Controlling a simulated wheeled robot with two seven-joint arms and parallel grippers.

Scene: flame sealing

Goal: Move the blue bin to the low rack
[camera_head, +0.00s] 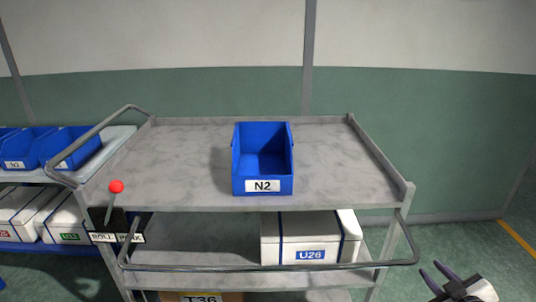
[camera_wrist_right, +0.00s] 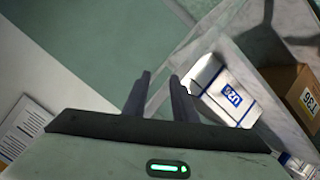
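The blue bin (camera_head: 262,185), labelled N2, stands upright on the top shelf of a grey cart (camera_head: 180,165), near its front edge. It looks empty. A rack (camera_head: 20,176) at the left edge holds other blue bins; I cannot tell whether it is the low rack. My right gripper (camera_head: 431,268) is at the lower right, beside the cart's right end and well away from the bin. Its fingers are apart with nothing between them; the right wrist view shows the same gap (camera_wrist_right: 160,77). The left gripper is not in view.
A rail (camera_head: 270,267) runs along the cart's front. A red-knobbed lever (camera_head: 116,187) stands at its front left. A white box (camera_head: 311,254), labelled U26, and a cardboard box (camera_wrist_right: 292,88) are on lower shelves. The cart top beside the bin is clear.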

